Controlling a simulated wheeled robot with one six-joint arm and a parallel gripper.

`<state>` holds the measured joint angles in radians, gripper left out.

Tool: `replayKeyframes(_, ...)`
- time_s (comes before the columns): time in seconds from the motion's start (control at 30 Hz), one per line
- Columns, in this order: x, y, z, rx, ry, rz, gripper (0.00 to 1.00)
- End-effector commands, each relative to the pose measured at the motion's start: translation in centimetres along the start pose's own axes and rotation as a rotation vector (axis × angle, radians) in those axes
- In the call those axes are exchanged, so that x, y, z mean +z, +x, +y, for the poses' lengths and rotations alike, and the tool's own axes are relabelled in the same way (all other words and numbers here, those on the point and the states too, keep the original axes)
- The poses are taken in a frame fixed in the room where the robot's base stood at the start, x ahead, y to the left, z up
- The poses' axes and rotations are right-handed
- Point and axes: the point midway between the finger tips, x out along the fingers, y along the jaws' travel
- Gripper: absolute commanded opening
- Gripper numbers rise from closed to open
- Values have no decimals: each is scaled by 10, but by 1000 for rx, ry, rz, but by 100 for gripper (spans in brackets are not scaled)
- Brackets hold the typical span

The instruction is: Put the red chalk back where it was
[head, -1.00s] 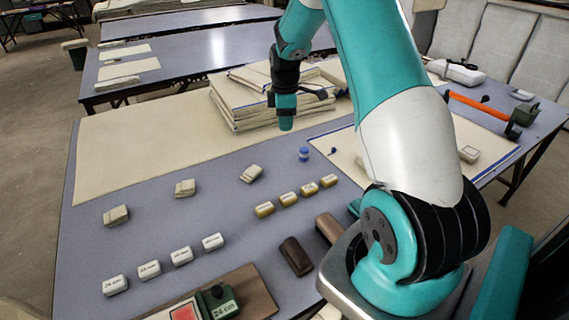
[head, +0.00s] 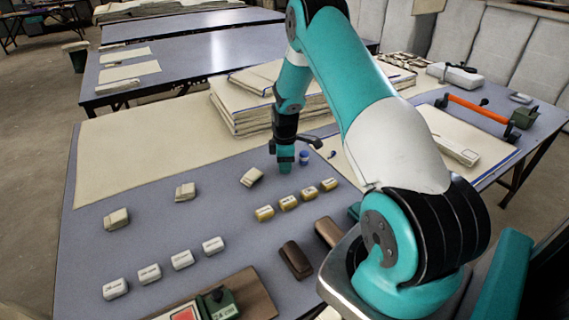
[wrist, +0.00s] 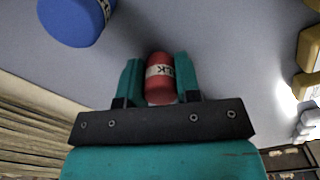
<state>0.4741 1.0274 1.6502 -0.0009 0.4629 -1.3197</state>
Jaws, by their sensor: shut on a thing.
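The red chalk (wrist: 159,72) is a short red cylinder with a pale lettered band, in the middle of the wrist view. My gripper (wrist: 156,75) is shut on it, one teal finger on each side. In the head view my gripper (head: 286,164) points down, low over the grey table, and hides the red chalk. A blue cylinder with a pale band (head: 304,157) stands just right of my gripper. It also shows at the upper left of the wrist view (wrist: 72,18), apart from the fingers. I cannot tell whether the red chalk touches the table.
Several yellowish labelled blocks (head: 289,203) lie in front of my gripper. A cream block (head: 252,177) lies to its left. A stack of folded cloth (head: 238,108) stands behind. Several white labelled blocks (head: 182,260) and two dark brown blocks (head: 296,260) are nearer.

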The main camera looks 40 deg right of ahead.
Motion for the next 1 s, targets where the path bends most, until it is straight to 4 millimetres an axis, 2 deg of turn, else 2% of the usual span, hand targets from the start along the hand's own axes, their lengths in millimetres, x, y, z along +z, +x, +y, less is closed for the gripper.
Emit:
replayKeyframes(0.17,0,3,0,-1,0,0,12)
replayKeyframes(0.2,0,4,0,-1,0,0,33)
replayKeyframes(0.3,0,3,0,-1,0,0,56)
replayKeyframes(0.67,0,-4,0,1,0,0,56)
replayKeyframes(0.77,0,-17,1,2,0,1,56)
replayKeyframes(1.0,0,-70,1,4,0,1,56)
